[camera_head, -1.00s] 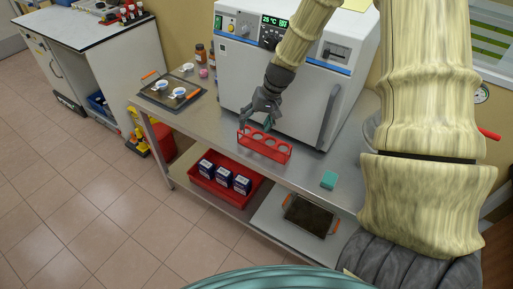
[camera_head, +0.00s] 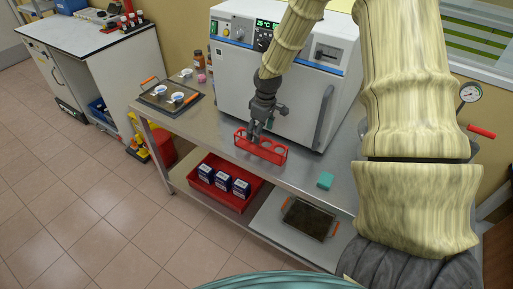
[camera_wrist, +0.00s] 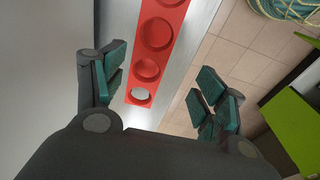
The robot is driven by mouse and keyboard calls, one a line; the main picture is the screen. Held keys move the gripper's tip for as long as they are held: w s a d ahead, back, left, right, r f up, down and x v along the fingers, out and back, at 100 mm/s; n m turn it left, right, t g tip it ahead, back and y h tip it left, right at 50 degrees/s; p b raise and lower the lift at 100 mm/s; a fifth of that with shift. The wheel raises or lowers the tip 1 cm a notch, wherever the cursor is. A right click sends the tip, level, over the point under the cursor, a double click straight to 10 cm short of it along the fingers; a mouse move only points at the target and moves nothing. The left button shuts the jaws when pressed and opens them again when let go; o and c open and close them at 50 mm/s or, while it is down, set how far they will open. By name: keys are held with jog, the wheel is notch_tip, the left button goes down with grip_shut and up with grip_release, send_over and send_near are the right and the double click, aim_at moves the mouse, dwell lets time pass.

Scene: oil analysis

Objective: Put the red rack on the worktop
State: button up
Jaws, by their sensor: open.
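The red rack (camera_head: 264,149), an open frame with several round holes, stands on the steel table near its front edge, in front of the white oven. It is empty. My gripper (camera_head: 262,132) is open just above the rack's left part. In the wrist view the rack (camera_wrist: 146,71) runs between the two open fingers of my gripper (camera_wrist: 158,92), its near end about level with the fingertips; I cannot tell whether they touch it.
The white oven (camera_head: 285,85) stands behind the rack. A red bin with blue boxes (camera_head: 226,207) is on the lower shelf. Tiled floor lies open in front.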

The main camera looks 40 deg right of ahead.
aim_at(262, 141)
jog(key=d+f, duration=0.2)
jog(key=shift+s+d+f, duration=0.1)
jog(key=shift+f, duration=0.3)
jog(key=shift+w+a+f+p, duration=0.3)
jog(key=shift+a+f+p, duration=0.35)
jog(key=shift+p, duration=0.25)
jog(key=shift+w+a+f+p, duration=0.1)
jog(key=shift+f+p, duration=0.1)
jog(key=shift+f, duration=0.15)
jog(key=shift+a+f+p, duration=0.1)
jog(key=shift+f+p, duration=0.05)
jog(key=shift+f, duration=0.15)
jog(key=shift+w+d+f+p, duration=0.1)
jog(key=shift+d+f, duration=0.1)
jog(key=shift+f, duration=0.2)
jog(key=shift+s+d+f+p, duration=0.1)
jog(key=shift+d+f, duration=0.15)
jog(key=shift+f, duration=0.2)
jog(key=shift+w+d+f+p, duration=0.1)
jog(key=shift+d+f, duration=0.1)
jog(key=shift+f, duration=0.2)
jog(key=shift+a+r, duration=0.1)
jog(key=shift+a, duration=0.25)
jog(key=shift+a+r, duration=0.1)
jog(key=shift+a, duration=0.1)
jog(key=c, duration=0.7)
jog(key=shift+d, duration=0.1)
jog(key=c, duration=0.3)
jog(key=shift+d, duration=0.25)
jog(key=shift+c, duration=1.4)
